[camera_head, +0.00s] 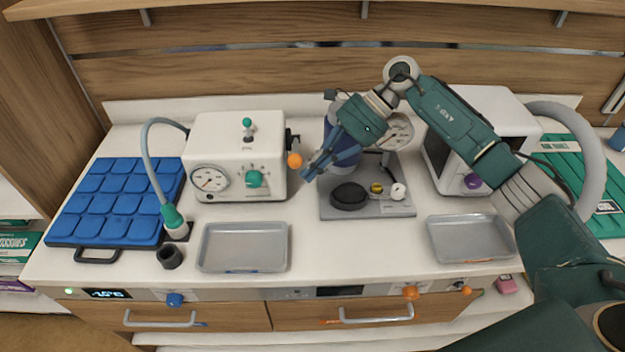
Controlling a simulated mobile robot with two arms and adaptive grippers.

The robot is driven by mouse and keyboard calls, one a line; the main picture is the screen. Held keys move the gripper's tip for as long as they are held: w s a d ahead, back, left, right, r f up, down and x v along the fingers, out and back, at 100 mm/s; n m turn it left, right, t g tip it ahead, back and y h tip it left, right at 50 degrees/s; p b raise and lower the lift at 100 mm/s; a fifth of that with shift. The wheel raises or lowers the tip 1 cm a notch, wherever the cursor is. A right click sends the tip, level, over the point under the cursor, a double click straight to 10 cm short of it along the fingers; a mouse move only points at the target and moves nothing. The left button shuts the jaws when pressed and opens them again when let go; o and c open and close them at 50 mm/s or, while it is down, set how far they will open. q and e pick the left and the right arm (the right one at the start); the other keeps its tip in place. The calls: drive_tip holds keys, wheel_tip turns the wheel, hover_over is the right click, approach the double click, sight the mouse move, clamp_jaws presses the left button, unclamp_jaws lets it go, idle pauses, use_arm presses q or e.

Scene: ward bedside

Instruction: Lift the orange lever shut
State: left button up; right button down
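The orange lever shows as an orange ball knob (295,160) on the right side of the white box machine (228,128), low beside a dark fitting. My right gripper (309,171) reaches in from the right, with its fingers pointing down and left. Its fingertips are just right of the orange knob; whether they touch it I cannot tell. The fingers overlap in this view, so their opening is unclear. Nothing shows held between them. My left gripper is not in view.
A grey stand with a gauge (397,132) and black disc (349,196) is right of the gripper. Metal trays (243,267) (470,260) lie in front. A blue padded mat (108,231) is at left, a white cabinet with a purple knob (472,181) at right. Bare counter separates the trays.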

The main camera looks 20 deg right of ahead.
drive_tip(key=shift+w+d+r, duration=0.15)
drive_tip(key=shift+r, duration=0.6)
drive_tip(key=shift+r, duration=0.1)
